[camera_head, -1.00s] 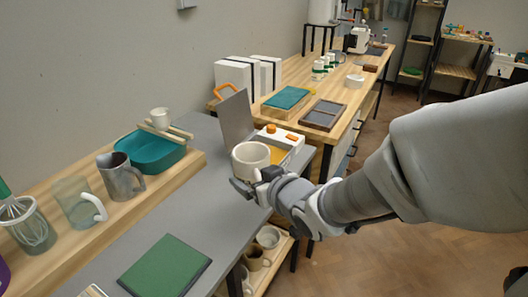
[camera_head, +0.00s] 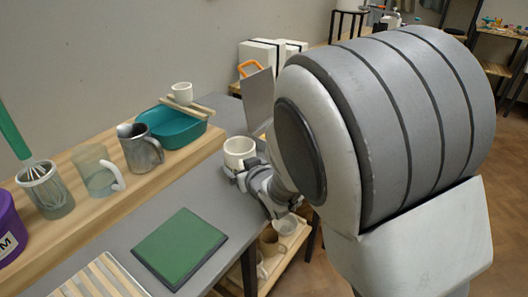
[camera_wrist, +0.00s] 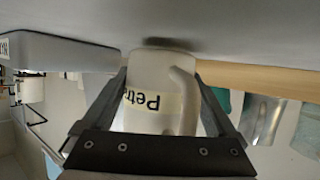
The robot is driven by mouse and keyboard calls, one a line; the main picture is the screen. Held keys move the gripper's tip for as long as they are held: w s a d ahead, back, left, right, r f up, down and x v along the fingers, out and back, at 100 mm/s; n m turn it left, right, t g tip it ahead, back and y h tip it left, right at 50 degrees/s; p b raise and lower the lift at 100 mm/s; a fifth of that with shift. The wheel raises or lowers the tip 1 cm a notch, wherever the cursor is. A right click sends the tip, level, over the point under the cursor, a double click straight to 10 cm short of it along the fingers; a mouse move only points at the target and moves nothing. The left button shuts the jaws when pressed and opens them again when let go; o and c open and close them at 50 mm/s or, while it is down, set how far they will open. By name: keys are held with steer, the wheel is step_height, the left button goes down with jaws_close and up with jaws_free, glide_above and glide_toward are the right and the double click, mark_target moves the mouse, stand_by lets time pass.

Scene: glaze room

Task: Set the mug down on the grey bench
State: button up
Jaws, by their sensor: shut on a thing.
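The white mug (camera_head: 239,152) is upright in my gripper (camera_head: 250,173), over the far part of the grey bench (camera_head: 213,186). In the wrist view, which looks upside down, the mug (camera_wrist: 150,75) sits between both fingers of my gripper (camera_wrist: 160,108). Its handle and a label with black letters, "Petr", show there. The bench (camera_wrist: 235,25) lies across the top of that view, with a dark shadow beside the mug's base. The mug is very close to the bench; I cannot tell whether they touch.
A green mat (camera_head: 180,247) lies on the bench nearer to me. A raised wooden shelf along the wall holds a metal pitcher (camera_head: 140,150), a teal basin (camera_head: 186,131) and a glass jug (camera_head: 96,171). An upright grey panel (camera_head: 258,101) stands behind the mug. My arm hides the right side.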

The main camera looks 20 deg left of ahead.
steer(key=shift+f, duration=0.25)
steer(key=shift+f, duration=0.1)
steer(key=shift+f, duration=0.15)
steer(key=o, duration=1.3)
